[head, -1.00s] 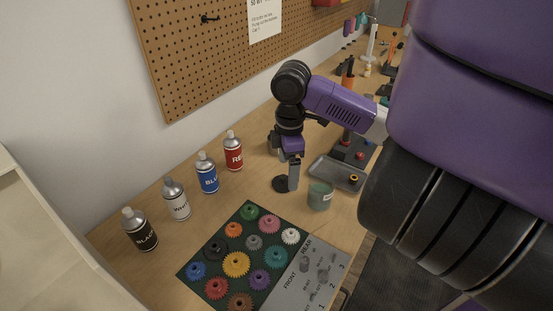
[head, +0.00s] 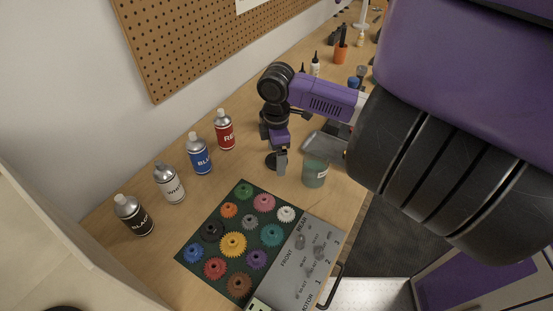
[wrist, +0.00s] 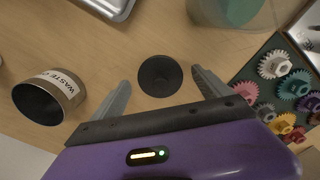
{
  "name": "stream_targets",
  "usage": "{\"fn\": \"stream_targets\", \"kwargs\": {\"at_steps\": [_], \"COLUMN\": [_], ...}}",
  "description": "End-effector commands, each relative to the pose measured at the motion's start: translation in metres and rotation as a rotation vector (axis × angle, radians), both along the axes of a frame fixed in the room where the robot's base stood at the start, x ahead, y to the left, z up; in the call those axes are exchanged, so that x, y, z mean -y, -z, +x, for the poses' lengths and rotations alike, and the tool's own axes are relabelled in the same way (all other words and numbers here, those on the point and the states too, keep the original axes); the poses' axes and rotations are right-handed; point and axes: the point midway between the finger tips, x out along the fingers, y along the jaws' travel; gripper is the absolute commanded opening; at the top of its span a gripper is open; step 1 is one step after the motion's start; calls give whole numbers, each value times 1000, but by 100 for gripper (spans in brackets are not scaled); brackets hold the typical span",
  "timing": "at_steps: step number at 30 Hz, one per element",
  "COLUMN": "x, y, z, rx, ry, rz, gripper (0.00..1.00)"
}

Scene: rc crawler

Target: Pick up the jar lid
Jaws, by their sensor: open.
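The jar lid is a dark round disc (wrist: 160,76) lying flat on the wooden bench. In the wrist view it sits between my two open fingers, with clear bench on each side of it. In the head view the lid (head: 270,161) shows partly behind my gripper (head: 281,168), which points down beside it. My gripper (wrist: 162,82) is empty; I cannot tell how high its fingertips are above the bench. A greenish translucent jar (head: 315,174) stands to the right of my gripper in the head view.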

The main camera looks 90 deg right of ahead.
Motion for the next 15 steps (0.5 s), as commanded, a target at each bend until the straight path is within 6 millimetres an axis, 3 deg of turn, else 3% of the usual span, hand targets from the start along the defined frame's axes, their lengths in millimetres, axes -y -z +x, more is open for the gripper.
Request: {"fn": "stream_targets", "kwargs": {"at_steps": [4,13,15], "x": [0,0,0], "y": [0,0,0], "z": [0,0,0], "rx": [0,0,0], "ry": [0,0,-1], "rz": [0,0,0], "gripper": [86,27,24]}}
